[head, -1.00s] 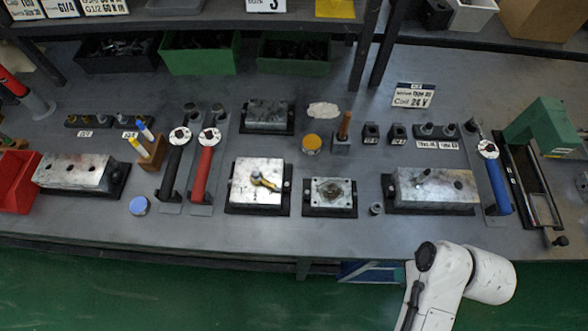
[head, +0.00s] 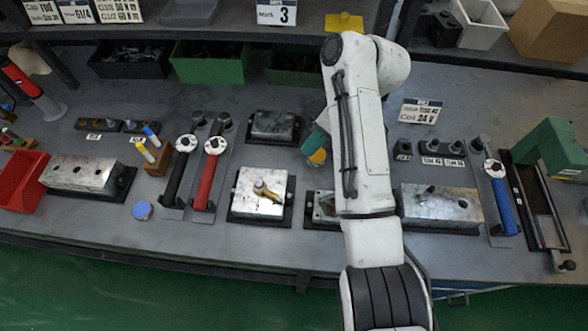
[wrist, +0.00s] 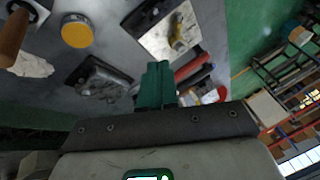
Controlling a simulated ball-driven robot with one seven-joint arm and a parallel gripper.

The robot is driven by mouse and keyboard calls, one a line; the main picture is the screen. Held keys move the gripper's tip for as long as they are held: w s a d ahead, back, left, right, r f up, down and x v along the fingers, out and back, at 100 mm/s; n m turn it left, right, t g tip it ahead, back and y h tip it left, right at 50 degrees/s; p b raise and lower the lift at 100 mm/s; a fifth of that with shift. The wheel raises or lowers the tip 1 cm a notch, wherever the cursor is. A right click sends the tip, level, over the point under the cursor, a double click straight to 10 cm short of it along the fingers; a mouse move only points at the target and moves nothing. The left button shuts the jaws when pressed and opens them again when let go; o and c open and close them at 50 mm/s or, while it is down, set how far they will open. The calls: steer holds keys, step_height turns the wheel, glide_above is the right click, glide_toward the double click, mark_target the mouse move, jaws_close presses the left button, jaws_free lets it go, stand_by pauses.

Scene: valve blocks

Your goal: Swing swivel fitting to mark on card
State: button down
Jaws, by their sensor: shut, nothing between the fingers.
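The swivel fitting (head: 266,190) is a small brass piece on top of a bright metal block (head: 247,203), left of centre on the bench. It points toward the lower right in the head view. It also shows in the wrist view (wrist: 178,42), on its block (wrist: 153,42). A white card (head: 276,12) with a large 3 and a small word like "Mark" hangs on the shelf edge. My gripper (head: 310,147) has teal fingers and is above the bench, right of the fitting and apart from it. In the wrist view its fingers (wrist: 156,85) are together and empty.
A yellow-lidded tin (head: 317,157) is beside my gripper in the head view. A dark-based metal block (head: 273,125) stands behind the fitting's block. A red-handled tool (head: 205,180) lies to its left. My arm hides part of a flanged block (head: 322,207) to its right.

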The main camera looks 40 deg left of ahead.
glide_toward(269, 193)
step_height(269, 193, down, 3)
steer(key=w, duration=0.3)
steer(key=s+f, duration=0.1)
steer(key=s+f+p, duration=0.1)
steer(key=shift+s+a, duration=0.35)
steer(key=shift+s, duration=0.05)
steer(key=shift+s+f, duration=0.45)
